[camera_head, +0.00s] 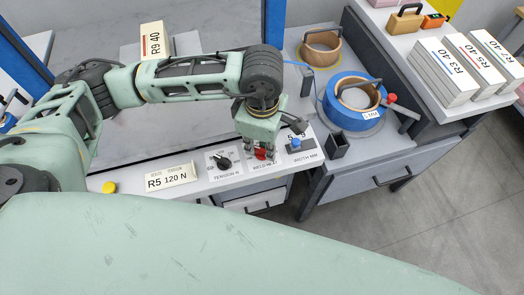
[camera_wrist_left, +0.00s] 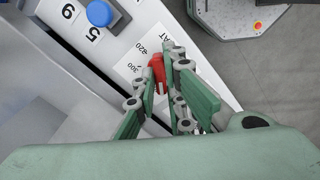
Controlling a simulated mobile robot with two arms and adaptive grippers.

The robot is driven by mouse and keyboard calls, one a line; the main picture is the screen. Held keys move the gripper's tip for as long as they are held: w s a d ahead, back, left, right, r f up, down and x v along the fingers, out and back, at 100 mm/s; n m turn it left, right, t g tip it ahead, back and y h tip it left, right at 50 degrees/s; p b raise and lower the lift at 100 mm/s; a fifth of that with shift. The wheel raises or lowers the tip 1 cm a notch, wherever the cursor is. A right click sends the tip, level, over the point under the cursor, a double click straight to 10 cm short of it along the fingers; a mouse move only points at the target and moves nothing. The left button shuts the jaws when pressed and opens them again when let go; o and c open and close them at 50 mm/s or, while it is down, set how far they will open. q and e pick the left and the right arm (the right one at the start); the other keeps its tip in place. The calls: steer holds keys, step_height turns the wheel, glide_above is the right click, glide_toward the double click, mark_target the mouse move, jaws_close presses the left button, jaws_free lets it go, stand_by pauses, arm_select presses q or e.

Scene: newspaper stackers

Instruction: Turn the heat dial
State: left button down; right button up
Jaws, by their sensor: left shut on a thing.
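The heat dial (camera_head: 262,155) is a red knob on a white panel marked "WELD" in the head view. The lower part of the dial is partly hidden by the fingers. My right gripper is not in view.
A black tension knob (camera_head: 222,162) is left of the dial, and a blue width knob (camera_head: 295,144) is right of it. A yellow button (camera_head: 109,187) sits farther left.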

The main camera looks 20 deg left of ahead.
mark_target(262, 149)
arm_select(q)
steer(key=shift+f+m+b, duration=0.15)
steer(key=shift+m+b, duration=0.55)
steer(key=shift+b, duration=0.15)
steer(key=shift+m, duration=0.3)
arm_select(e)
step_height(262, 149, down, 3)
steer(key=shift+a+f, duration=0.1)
arm_select(q)
steer(key=c, duration=1.8)
jaws_free()
steer(key=shift+r, duration=0.25)
step_height(262, 149, up, 12)
steer(key=shift+f, duration=0.1)
